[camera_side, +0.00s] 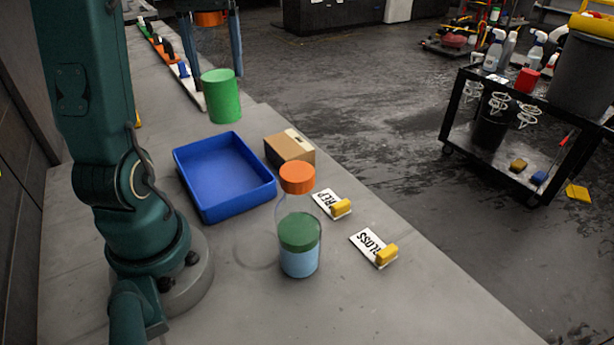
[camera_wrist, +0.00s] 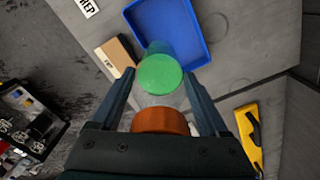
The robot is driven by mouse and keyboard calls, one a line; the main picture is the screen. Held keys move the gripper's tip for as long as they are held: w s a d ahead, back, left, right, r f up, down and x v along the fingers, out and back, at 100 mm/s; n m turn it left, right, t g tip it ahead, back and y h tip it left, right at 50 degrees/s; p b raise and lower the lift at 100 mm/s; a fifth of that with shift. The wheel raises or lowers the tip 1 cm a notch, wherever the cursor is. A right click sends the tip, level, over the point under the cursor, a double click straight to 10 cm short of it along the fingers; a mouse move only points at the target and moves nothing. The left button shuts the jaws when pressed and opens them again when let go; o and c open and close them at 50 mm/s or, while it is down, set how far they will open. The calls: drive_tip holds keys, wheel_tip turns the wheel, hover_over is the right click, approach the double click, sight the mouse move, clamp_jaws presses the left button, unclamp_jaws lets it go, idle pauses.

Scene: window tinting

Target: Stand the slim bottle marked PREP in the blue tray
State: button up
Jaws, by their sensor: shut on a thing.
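My gripper (camera_wrist: 160,90) is shut on a clear bottle with an orange cap (camera_wrist: 160,121) and green contents (camera_wrist: 161,73). It holds the bottle upright. In the side view, the held bottle's orange cap (camera_side: 210,18) is between the fingers and its green part (camera_side: 221,95) shows behind the blue tray (camera_side: 225,214). In the wrist view, the green overlaps the tray (camera_wrist: 205,40). No PREP mark is readable on the bottle. A second clear bottle (camera_side: 300,262), with orange cap, green band and blue lower part, stands on the table. The tray is empty.
A cardboard box (camera_side: 290,148) stands right of the tray. Cards reading PREP (camera_side: 325,200) and GLOSS (camera_side: 368,243), with yellow holders, lie near the table's right edge. Tools (camera_side: 160,45) lie at the far end. A yellow tool (camera_wrist: 250,130) shows in the wrist view.

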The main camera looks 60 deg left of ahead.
wheel_tip(320, 180, down, 13)
idle(0.7)
drive_tip(key=shift+f, duration=0.15)
drive_tip(key=o, duration=1.5)
wheel_tip(320, 180, up, 12)
drive_tip(key=shift+r, duration=0.2)
